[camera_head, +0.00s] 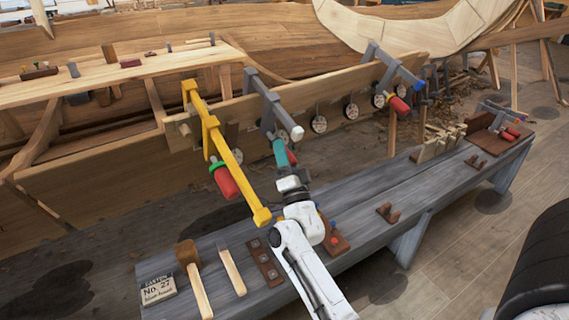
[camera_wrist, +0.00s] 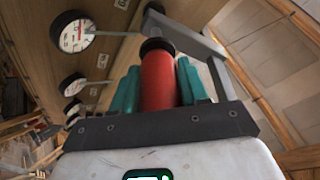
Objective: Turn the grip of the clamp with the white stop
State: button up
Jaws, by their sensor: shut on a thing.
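The clamp with the white stop (camera_head: 297,132) is the grey middle one of three on the long plank. Its bar runs from the plank's top edge toward me, with the white stop at the near end. My gripper (camera_head: 283,152) is at its red grip (camera_head: 292,157), below the bar. In the wrist view the red grip (camera_wrist: 158,82) stands between the teal fingers of my gripper (camera_wrist: 158,88), which are shut on it from both sides. A black collar (camera_wrist: 156,45) sits at the grip's far end. The grip's lower end is hidden by my gripper.
A yellow clamp (camera_head: 213,135) with a red grip is close on the left. A grey clamp with a blue stop (camera_head: 418,84) is to the right. Round dials (camera_head: 319,124) hang along the plank. The grey bench (camera_head: 365,215) below holds a mallet (camera_head: 189,257) and other tools.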

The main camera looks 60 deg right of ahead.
jog(key=shift+f+n+t+b, duration=0.1)
jog(key=shift+n+t+b, duration=0.3)
jog(key=shift+n+b, duration=0.6)
jog(key=shift+n+y, duration=0.3)
jog(key=o, duration=1)
jog(key=v, duration=1)
jog(key=shift+s+a+f, duration=0.2)
jog(key=shift+f, duration=0.05)
